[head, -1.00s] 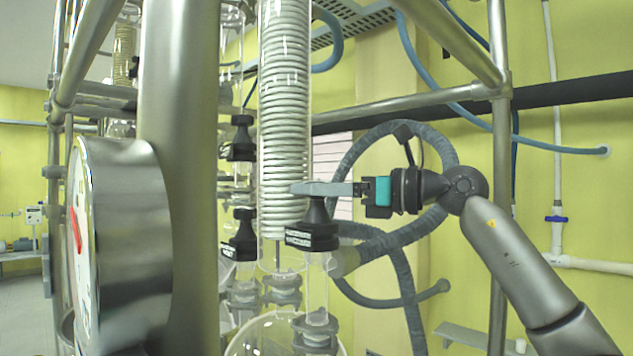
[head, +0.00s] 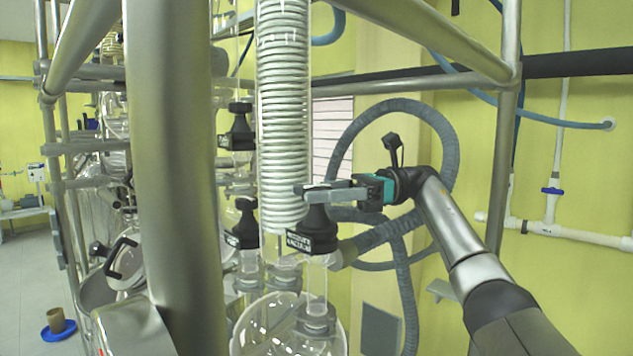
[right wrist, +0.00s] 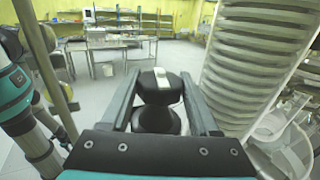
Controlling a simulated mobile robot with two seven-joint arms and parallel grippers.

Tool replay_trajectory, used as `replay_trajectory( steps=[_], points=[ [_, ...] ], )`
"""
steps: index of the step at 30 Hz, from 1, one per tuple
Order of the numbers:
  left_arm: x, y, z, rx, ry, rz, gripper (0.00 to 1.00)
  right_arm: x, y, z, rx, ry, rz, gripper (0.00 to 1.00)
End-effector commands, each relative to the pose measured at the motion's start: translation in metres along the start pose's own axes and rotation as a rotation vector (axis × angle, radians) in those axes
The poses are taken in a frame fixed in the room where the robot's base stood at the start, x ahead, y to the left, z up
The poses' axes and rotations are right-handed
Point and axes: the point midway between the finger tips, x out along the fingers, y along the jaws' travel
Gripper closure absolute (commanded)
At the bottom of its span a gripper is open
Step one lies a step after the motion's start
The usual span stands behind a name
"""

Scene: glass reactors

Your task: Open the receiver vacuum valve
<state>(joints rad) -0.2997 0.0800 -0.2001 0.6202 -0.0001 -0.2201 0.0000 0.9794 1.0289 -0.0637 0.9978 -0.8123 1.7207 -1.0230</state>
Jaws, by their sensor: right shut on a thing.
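The receiver vacuum valve (head: 313,233) is a black knob with a white-lettered label, on top of a clear glass tube in the middle of the head view. My right gripper (head: 322,192) comes in from the right and is shut on the valve's top. In the right wrist view the black valve knob (right wrist: 157,121) sits between the two grey fingers, with a pale stripe on its top. Two similar black valves (head: 243,222) stand to the left, one higher and one lower. My left gripper is not in view.
A glass coil condenser (head: 283,120) stands just behind and left of the valve. A round glass vessel (head: 285,330) is below. Steel frame posts (head: 170,180) and rails surround the glassware. A grey hose (head: 400,270) loops behind my right arm.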

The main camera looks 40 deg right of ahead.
Motion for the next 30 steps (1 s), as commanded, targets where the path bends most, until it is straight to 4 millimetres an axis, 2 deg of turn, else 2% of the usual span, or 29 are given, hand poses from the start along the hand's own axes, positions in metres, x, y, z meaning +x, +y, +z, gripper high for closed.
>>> replay_trajectory(
  steps=[13, 30],
  points=[
    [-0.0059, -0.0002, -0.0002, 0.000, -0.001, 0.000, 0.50, 0.0003, 0.0001, 0.0005, -0.003, 0.000, 0.137, 0.94],
    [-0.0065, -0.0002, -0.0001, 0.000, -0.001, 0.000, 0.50, 0.0003, 0.0004, -0.0019, -0.001, 0.006, 0.170, 0.94]
  ],
)
